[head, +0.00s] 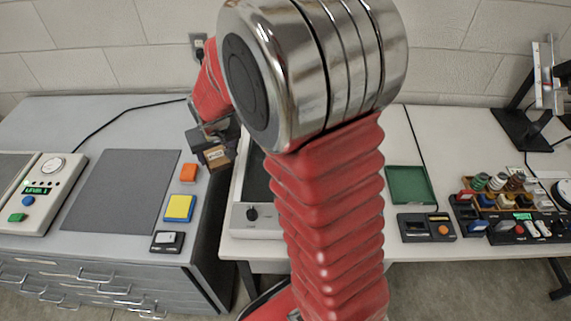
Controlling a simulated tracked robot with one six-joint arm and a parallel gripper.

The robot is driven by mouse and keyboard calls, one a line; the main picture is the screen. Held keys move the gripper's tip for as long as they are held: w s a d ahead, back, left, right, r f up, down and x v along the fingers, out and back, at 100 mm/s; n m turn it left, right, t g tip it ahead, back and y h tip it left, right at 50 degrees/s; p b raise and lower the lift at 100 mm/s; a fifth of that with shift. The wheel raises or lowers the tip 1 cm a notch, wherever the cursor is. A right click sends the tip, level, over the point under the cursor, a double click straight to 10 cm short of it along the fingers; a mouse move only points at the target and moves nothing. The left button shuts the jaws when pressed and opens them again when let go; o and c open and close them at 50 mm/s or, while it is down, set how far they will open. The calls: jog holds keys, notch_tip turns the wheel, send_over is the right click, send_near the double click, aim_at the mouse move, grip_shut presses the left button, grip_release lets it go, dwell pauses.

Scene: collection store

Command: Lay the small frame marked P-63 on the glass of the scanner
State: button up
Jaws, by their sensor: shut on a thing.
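My gripper (213,148) is shut on a small brown frame (217,158) with a pale label, too small to read surely. It holds the frame up near the left edge of the right table.

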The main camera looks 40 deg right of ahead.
jog(key=s+d+r+m+h, duration=0.1)
jog(key=s+d+m, duration=0.2)
jog(key=d, duration=0.6)
jog(key=s+d+r+m+h, duration=0.1)
jog(key=s+d, duration=0.3)
jog(key=d, duration=0.5)
jog(key=shift+s+m+g, duration=0.2)
jog(key=shift+m+g, duration=0.2)
jog(key=shift+m, duration=0.5)
jog(key=shift+f, duration=3.1)
jog(key=shift+f, duration=1.85)
jog(key=shift+f, duration=0.1)
jog(key=o, duration=1.2)
